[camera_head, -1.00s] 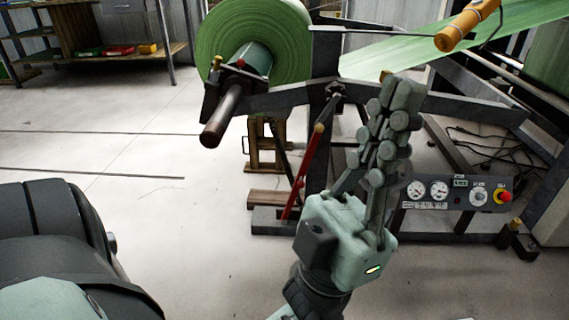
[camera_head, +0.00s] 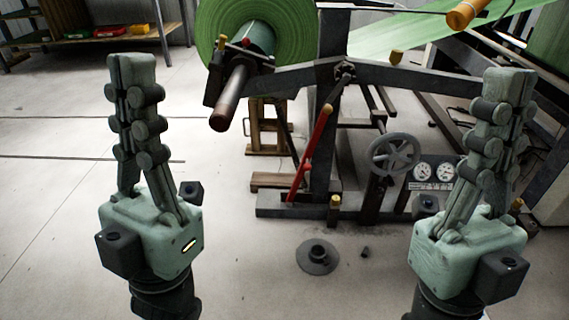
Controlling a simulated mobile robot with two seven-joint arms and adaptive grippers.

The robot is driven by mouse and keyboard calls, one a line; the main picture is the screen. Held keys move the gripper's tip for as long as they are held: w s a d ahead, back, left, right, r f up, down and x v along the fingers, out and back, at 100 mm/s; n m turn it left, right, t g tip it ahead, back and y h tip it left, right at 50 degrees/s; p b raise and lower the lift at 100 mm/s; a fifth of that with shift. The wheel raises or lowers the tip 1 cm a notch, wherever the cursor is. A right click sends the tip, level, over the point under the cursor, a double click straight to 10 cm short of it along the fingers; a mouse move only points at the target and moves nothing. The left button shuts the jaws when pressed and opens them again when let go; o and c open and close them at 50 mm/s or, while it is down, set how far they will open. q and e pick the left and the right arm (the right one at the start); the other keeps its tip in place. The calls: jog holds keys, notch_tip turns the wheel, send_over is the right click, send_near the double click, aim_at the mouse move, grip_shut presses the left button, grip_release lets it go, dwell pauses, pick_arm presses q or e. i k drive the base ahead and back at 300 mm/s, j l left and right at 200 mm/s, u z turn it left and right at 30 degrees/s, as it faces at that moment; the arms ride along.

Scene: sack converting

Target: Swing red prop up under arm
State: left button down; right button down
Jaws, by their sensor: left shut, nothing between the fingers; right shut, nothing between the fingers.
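The red prop (camera_head: 309,155) is a thin bar on the stand's front, leaning with its top to the right. Its lower end is by the stand's foot, and its upper end is below the grey arm (camera_head: 288,78). I cannot tell whether its top touches anything. The arm reaches left to the shaft of a green roll (camera_head: 212,32). My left gripper (camera_head: 132,62) is shut, empty and pointing up, left of the prop and apart from it. My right gripper (camera_head: 510,78) is also shut, empty and pointing up, at the right in front of the machine.
A handwheel (camera_head: 393,157) and a gauge panel (camera_head: 433,171) stand right of the prop, the panel partly hidden by my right gripper. A dark round flanged piece (camera_head: 318,257) lies on the floor. A wooden stand (camera_head: 268,128) is behind the prop. Floor between my grippers is mostly clear.

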aim_at(305, 168)
jog(key=i+j+u, duration=0.25)
jog(key=i+j, duration=0.15)
jog(key=i+j+u, duration=0.3)
jog(key=i+j, duration=0.05)
jog(key=i, duration=0.05)
